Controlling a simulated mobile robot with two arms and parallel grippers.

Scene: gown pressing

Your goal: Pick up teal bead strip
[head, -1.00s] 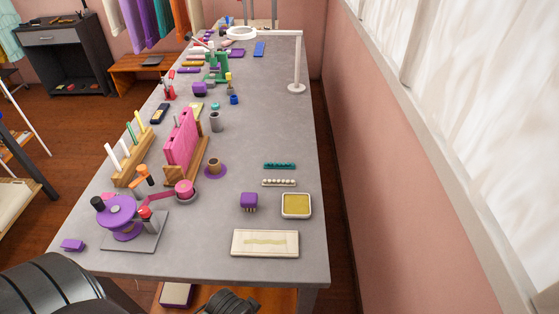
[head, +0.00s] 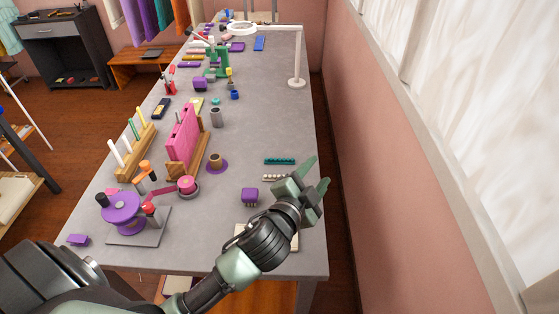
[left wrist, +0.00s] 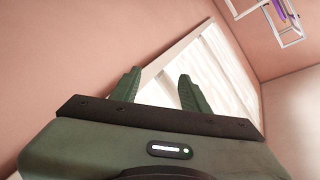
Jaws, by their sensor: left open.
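The teal bead strip (head: 279,161) lies flat on the grey table (head: 265,120), toward its right edge in the head view. My left gripper (head: 318,177) is open and empty, raised over the table's right edge, to the right of the strip and nearer to me. It does not touch the strip. In the left wrist view the two green fingers (left wrist: 158,92) are spread apart and point at the wall and window, with no strip between them. My right gripper is in neither view.
A white bead strip (head: 272,178) lies just nearer than the teal one, partly hidden by my gripper. My arm covers most of a pale tray (head: 240,229). The table beyond the teal strip is clear up to the lamp (head: 297,82).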

